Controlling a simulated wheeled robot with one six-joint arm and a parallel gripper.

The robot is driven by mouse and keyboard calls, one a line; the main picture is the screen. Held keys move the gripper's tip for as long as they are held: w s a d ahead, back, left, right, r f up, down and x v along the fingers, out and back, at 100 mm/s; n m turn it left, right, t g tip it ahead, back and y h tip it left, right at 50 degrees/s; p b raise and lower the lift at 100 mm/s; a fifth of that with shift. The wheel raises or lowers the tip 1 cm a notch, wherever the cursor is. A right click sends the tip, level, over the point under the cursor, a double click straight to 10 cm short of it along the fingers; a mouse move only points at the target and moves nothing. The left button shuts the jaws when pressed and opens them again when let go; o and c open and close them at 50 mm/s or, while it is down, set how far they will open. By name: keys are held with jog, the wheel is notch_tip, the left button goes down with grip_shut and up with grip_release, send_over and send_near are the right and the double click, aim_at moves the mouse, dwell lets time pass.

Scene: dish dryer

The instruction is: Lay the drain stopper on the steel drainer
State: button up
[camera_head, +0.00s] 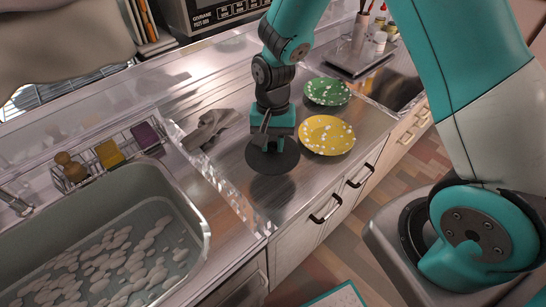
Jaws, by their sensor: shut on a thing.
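A dark, flat, round drain stopper (273,163) shows directly below my gripper (267,146). My gripper points down and is shut on the stopper near its middle. The stopper lies over the steel drainer (240,185), the shiny metal surface to the right of the sink. It looks level and very close to the steel, but I cannot tell whether it touches. The fingertips hide part of its upper side.
A yellow spotted plate (327,135) lies close to the right of the stopper, with a green spotted plate (327,91) behind. A crumpled grey cloth (211,129) lies to the left. The sink (203,226) holds foamy water. A wire caddy (108,152) stands behind it.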

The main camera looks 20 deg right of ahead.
aim_at(272, 154)
notch_tip(272, 154, down, 7)
jog(key=shift+f, duration=0.15)
dwell(0.4)
jog(key=shift+f, duration=0.2)
jog(key=o, duration=0.9)
jog(key=shift+o, duration=0.2)
jog(key=shift+r, duration=0.15)
jog(key=r, duration=0.4)
jog(key=w+r, duration=0.1)
jog(key=r, duration=0.3)
jog(key=r+b, duration=0.1)
jog(key=r, duration=0.2)
jog(key=shift+w+d+r, duration=0.25)
jog(key=shift+d+r, duration=0.1)
jog(key=shift+r, duration=0.05)
jog(key=s+a+r+n+y, duration=0.1)
jog(key=s+a+r+n, duration=0.1)
jog(key=s+r+n, duration=0.4)
jog(key=s+a+r+n+t+y, duration=0.1)
jog(key=s+a+r+n+y, duration=0.1)
jog(key=s+r+n, duration=0.4)
jog(key=s+a+r, duration=0.1)
jog(key=s+r, duration=0.4)
jog(key=s, duration=0.3)
jog(key=shift+s+a+r+n+t, duration=0.15)
jog(key=shift+a+r+n+t, duration=0.05)
jog(key=shift+r+n+t, duration=0.15)
